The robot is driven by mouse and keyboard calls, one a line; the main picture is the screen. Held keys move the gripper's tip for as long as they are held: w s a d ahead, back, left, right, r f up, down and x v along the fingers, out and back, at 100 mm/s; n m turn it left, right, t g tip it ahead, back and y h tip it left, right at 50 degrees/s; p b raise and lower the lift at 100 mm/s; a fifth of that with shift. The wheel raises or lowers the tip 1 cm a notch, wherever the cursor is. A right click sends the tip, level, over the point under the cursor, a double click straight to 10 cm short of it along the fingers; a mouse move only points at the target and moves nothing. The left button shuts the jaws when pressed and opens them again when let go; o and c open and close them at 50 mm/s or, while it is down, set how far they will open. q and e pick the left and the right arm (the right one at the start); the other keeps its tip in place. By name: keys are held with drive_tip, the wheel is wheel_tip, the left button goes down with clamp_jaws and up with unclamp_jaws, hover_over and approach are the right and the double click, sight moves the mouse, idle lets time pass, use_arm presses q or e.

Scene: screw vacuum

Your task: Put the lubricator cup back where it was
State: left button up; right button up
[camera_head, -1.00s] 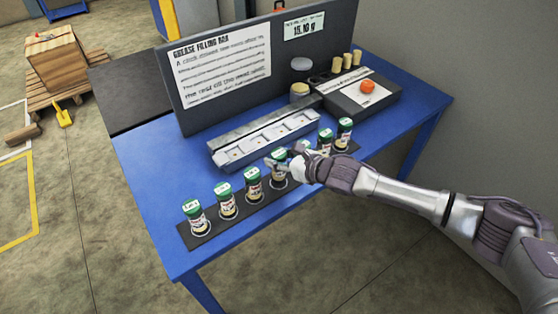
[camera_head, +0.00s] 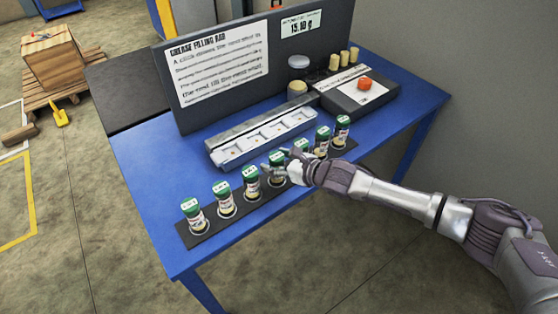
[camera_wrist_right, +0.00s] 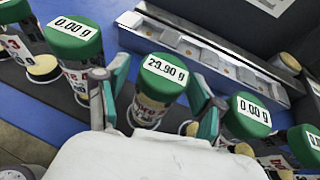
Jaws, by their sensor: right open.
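A row of lubricator cups with green lids and white weight labels stands on a dark strip (camera_head: 240,219) along the table's front edge. In the right wrist view, the cup labelled 29.90 g (camera_wrist_right: 160,82) stands between my right gripper's fingers (camera_wrist_right: 158,108). The fingers are apart on either side of it, open. Neighbouring cups labelled 0.00 g stand to its left (camera_wrist_right: 75,42) and right (camera_wrist_right: 247,118). In the head view, my right gripper (camera_head: 277,172) reaches in from the right at the middle of the row and partly hides cups there. My left gripper is not in view.
A grey tray with white square pads (camera_head: 262,141) lies behind the row. A dark box with a red button (camera_head: 364,84), small tan cylinders (camera_head: 344,57) and a sign panel (camera_head: 215,75) are farther back. The blue table (camera_head: 150,165) is clear at left.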

drive_tip(key=shift+r, duration=0.25)
drive_tip(key=v, duration=1.2)
drive_tip(key=shift+b, duration=0.4)
drive_tip(key=shift+f, duration=0.1)
